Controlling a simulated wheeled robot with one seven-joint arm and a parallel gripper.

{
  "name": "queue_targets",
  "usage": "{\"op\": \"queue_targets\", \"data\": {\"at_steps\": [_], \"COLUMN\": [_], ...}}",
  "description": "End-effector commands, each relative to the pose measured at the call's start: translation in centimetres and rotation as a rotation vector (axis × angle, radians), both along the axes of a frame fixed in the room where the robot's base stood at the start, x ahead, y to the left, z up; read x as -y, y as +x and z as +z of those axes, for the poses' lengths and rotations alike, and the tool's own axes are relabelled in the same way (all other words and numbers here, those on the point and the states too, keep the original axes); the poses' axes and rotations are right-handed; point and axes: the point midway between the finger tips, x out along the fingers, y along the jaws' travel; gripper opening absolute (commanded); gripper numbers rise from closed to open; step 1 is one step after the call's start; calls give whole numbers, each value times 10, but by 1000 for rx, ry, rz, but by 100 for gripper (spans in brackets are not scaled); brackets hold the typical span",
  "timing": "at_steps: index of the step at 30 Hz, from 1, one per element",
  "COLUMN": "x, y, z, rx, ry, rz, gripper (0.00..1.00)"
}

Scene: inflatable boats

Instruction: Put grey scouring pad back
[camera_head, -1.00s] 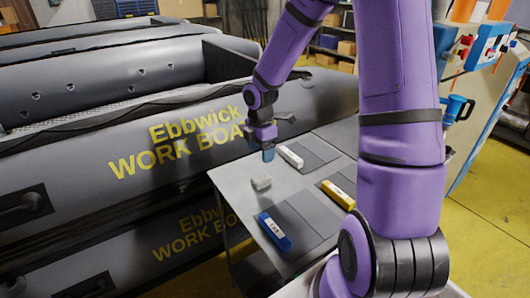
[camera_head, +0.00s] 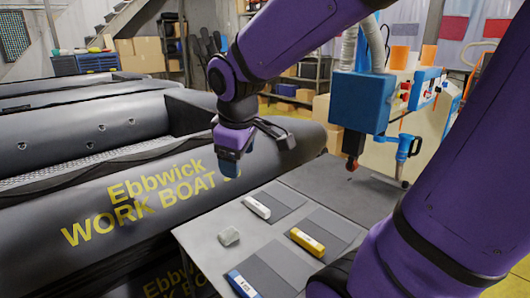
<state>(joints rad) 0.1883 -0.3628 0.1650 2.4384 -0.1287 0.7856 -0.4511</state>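A grey inflatable boat (camera_head: 110,190) borders the table's left. A blue machine (camera_head: 362,102) stands behind. My arm crosses the right side.

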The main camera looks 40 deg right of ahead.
Motion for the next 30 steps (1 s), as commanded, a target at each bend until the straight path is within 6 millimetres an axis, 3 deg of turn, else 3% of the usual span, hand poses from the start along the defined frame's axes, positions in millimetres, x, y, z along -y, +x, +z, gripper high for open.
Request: {"op": "queue_targets", "data": {"at_steps": [6, 13, 19, 30], "x": [-12, -19, -21, -21], "y": [-51, -93, -106, -106], "z": [31, 46, 49, 49], "rx": [127, 203, 220, 220], "ry": [132, 280, 334, 336], "rz": [-214, -381, -435, -438], "gripper": [72, 72, 72, 72]}}
